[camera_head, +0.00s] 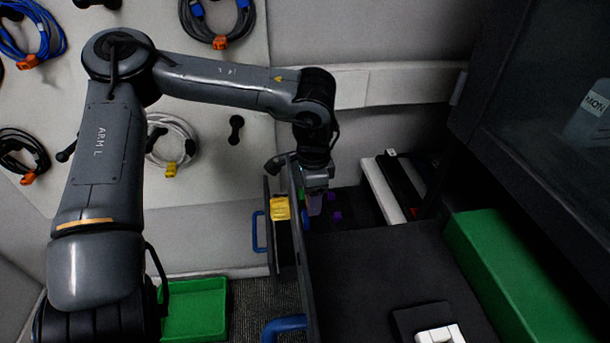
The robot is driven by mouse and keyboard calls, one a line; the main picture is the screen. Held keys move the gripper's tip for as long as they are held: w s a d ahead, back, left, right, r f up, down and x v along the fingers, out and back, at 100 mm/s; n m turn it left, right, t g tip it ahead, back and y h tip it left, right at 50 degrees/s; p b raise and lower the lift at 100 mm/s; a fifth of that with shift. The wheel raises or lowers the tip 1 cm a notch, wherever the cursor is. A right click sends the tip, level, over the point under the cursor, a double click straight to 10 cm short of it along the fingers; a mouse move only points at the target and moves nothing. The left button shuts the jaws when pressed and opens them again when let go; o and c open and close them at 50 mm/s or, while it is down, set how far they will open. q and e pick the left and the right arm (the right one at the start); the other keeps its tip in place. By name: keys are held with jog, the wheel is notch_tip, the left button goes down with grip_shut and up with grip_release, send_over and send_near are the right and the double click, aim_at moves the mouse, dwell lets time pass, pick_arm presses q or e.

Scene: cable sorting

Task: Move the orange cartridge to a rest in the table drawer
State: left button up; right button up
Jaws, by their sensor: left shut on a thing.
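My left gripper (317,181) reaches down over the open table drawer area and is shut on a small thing. A purple piece (315,204) shows right below its fingers and looks to be what it holds, though it is small and dark. A table drawer (271,240) with a blue handle stands pulled out to the left. A yellow block (280,208) sits in it, left of the gripper. I make out no clearly orange cartridge. My right gripper is not in view.
The dark table top (370,265) bears a black and white device (438,335). A second blue handle (285,325) is nearer. A green tray (195,310) lies at lower left, and a long green box (515,275) at right. Coiled cables (215,22) hang on the wall.

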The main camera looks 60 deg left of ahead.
pick_arm(q)
jog(key=shift+s+d+f+b, duration=0.15)
jog(key=shift+f+b, duration=1.1)
jog(key=shift+f, duration=1.2)
jog(key=shift+w+d+f+b, duration=0.15)
jog(key=shift+f+b, duration=1.1)
jog(key=shift+f, duration=1.25)
jog(key=shift+s+d+f+b, duration=0.15)
jog(key=shift+f+b, duration=1.1)
jog(key=shift+f, duration=1.35)
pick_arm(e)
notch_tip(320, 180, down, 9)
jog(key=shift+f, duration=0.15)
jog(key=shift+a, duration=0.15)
pick_arm(q)
jog(key=shift+f, duration=0.1)
jog(key=shift+f+b, duration=0.5)
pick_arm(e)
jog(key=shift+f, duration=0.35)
pick_arm(q)
jog(key=shift+f+b, duration=0.3)
jog(key=shift+f, duration=0.1)
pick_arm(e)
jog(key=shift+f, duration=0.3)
